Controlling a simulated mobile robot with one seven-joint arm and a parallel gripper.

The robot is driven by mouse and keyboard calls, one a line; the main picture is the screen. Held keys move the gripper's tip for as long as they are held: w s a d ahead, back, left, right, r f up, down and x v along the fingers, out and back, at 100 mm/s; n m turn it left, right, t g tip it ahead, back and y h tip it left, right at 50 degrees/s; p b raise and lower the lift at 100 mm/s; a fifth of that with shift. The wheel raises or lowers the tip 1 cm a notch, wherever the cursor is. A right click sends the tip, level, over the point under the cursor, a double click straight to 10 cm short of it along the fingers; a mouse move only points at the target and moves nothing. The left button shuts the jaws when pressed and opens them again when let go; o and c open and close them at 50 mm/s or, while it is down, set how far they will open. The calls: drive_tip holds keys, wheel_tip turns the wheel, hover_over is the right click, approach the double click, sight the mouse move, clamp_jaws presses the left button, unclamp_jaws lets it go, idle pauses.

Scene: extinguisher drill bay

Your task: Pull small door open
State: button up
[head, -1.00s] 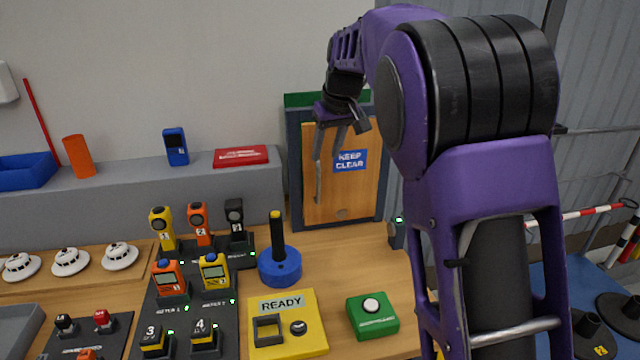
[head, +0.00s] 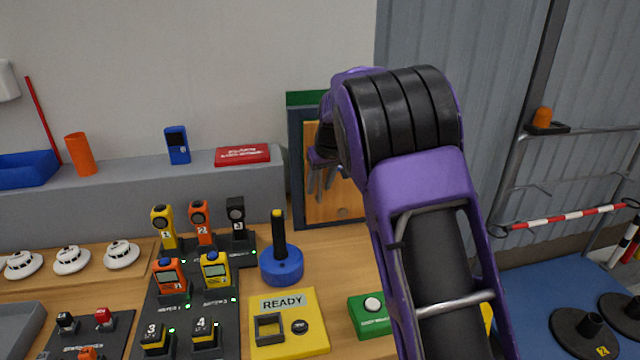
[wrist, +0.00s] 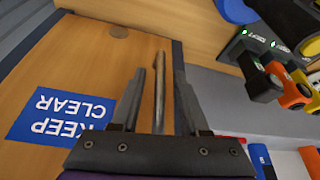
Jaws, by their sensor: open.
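The small door (head: 340,208) is a wooden panel in a dark frame under a green top strip, at the back of the bench. It looks closed. In the wrist view its blue "KEEP CLEAR" sign (wrist: 62,117) shows upside down on the panel. The handle (wrist: 160,85) is a thin upright metal bar near the door's left edge. My gripper (wrist: 158,72) is open, with the handle appearing between its two fingers; I see no finger clearly touching it. In the head view my gripper (head: 319,190) is in front of the door, and my arm hides the sign.
A blue round base with a black post (head: 281,262) stands left of the door. A yellow "READY" box (head: 288,340) and a green button box (head: 369,315) are in front. A grey ledge (head: 130,195) runs along the wall at left.

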clamp_jaws()
idle(1.3)
